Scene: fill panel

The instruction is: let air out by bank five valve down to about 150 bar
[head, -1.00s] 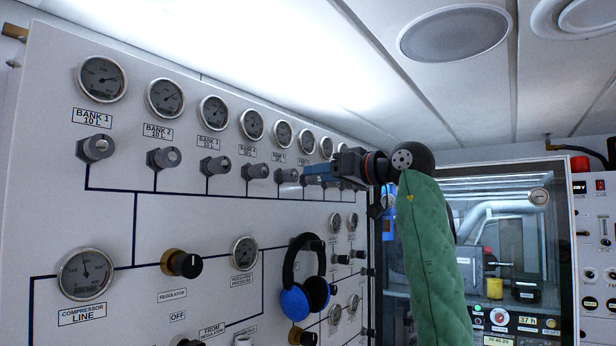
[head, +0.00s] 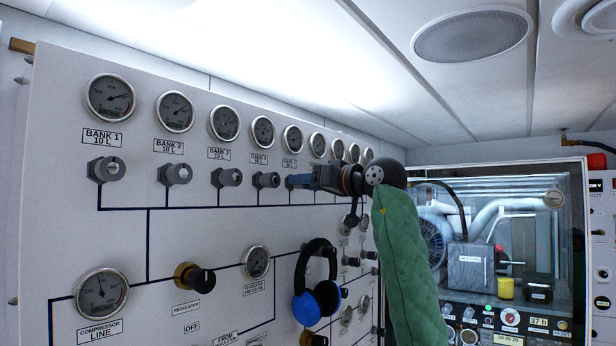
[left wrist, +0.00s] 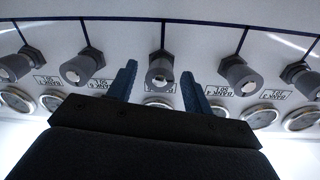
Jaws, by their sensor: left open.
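The bank five valve (left wrist: 160,72) is a grey knob on the white panel (head: 80,235). In the left wrist view it stands between the two blue fingers of my left gripper (left wrist: 160,88), with a gap on each side. The fingers are open. My right gripper is not in view.
The bank four valve (head: 266,180) is close on the left; the bank six valve (left wrist: 84,69) shows on the other side in the left wrist view. Blue and black headphones (head: 318,285) hang below. A regulator knob (head: 194,278) is at lower left. A glass-fronted cabinet (head: 490,250) stands right.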

